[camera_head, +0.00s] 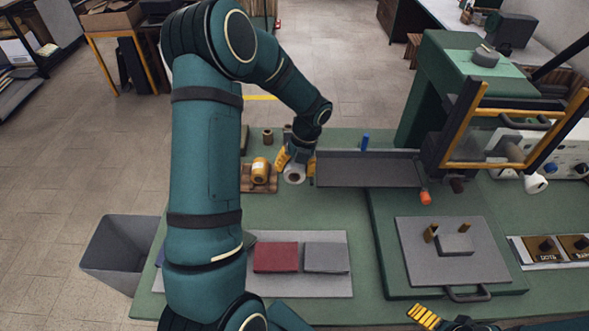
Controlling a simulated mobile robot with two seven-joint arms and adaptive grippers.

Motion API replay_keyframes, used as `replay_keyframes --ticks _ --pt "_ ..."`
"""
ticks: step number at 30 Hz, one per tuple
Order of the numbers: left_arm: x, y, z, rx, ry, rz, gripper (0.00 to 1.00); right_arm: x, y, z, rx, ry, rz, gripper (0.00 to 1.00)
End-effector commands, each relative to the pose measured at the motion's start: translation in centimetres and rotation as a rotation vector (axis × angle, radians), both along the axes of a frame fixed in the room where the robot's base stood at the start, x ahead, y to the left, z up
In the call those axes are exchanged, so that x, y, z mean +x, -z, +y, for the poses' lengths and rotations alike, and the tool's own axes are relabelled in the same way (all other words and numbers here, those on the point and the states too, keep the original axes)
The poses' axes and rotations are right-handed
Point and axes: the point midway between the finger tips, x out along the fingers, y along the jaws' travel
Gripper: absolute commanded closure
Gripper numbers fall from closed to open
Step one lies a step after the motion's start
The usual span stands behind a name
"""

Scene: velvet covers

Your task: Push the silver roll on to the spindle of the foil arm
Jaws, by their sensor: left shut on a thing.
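A press machine (447,85) stands at the right behind a yellow-framed guard (482,113). I cannot tell which part is the foil arm's spindle. My right gripper (424,317) is partly in view at the bottom edge; its opening is unclear.
A gold roll (261,171) sits on a wooden rack (257,188) left of the silver roll. The dark tray (368,172), an orange-tipped part (425,198) and a blue peg (364,141) lie to the right. Red (276,257) and grey (326,257) covers lie in front.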

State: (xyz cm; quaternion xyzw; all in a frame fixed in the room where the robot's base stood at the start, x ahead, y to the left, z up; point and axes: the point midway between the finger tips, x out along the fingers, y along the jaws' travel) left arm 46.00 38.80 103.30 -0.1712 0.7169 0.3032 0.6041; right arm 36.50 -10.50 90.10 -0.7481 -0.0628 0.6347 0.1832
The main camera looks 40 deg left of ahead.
Motion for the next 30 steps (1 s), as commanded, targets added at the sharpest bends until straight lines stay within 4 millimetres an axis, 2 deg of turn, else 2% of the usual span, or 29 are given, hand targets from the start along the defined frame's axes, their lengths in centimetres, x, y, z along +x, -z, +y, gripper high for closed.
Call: replay_keyframes --ticks 30 --pt "2.6 0.3 2.2 0.0 0.0 0.0 0.8 0.0 -1.1 0.0 0.0 0.0 0.0 0.0"
